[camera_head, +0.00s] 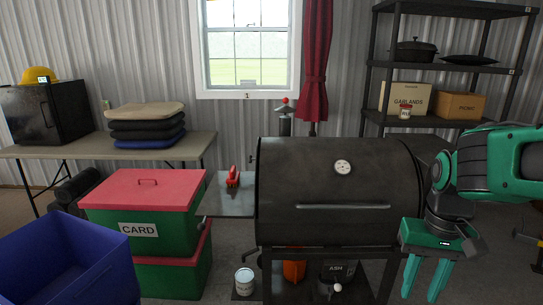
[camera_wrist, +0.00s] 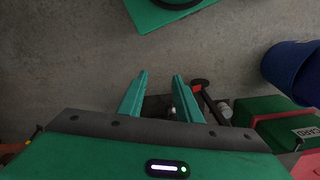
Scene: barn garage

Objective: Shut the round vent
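The black barrel grill (camera_head: 325,200) stands in the middle of the head view with its lid down. A short chimney (camera_head: 285,126) rises behind the lid's left end, with a flat grey cap and a red knob on top. This cap may be the round vent; I cannot tell whether it is open or shut. My gripper (camera_head: 421,290) is at the grill's right front, pointing down and apart from it. Its two green fingers are open and empty, also in the wrist view (camera_wrist: 161,76). The grill's right end is partly hidden by my arm.
Left of the grill are a side shelf (camera_head: 232,200) with a red object, stacked green boxes with a red lid (camera_head: 147,190) and a blue bin (camera_head: 62,262). A white can (camera_head: 244,281) and an ash bucket (camera_head: 337,273) sit low. A shelf rack (camera_head: 440,68) stands behind right.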

